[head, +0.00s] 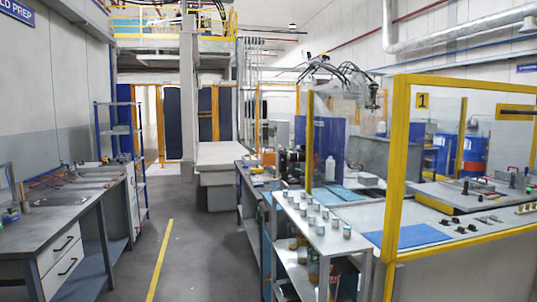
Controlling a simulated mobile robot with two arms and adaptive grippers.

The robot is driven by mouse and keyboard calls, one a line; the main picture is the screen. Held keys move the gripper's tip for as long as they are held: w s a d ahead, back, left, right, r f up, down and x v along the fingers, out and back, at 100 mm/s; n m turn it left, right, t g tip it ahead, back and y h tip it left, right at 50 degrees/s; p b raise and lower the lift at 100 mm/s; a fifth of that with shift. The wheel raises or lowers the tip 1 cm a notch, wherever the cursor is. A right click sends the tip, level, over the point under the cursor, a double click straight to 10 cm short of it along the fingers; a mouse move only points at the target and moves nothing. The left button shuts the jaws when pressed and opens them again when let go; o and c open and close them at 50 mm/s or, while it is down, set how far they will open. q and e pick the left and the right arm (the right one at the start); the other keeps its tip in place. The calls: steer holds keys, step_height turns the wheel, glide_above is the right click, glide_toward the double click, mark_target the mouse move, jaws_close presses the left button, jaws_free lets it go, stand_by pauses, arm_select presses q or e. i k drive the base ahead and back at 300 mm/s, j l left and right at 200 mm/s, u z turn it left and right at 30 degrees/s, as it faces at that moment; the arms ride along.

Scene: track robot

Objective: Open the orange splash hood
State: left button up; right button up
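I cannot make out an orange splash hood for certain in the head view. A small orange-brown item (268,158) shows at the back of the middle workbench, too small and partly hidden to identify. Neither of my grippers is in view.
A grey workbench with drawers (62,225) stands at left, a blue shelf rack (124,145) behind it. A white cart (338,240) holding several small cans and a yellow-framed clear enclosure (397,165) stand at right. The grey floor aisle (200,250) with a yellow line (160,260) is clear.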

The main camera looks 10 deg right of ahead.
mark_target(270, 159)
steer(key=i, duration=3.4)
steer(key=j+u, duration=0.05)
steer(key=j, duration=0.05)
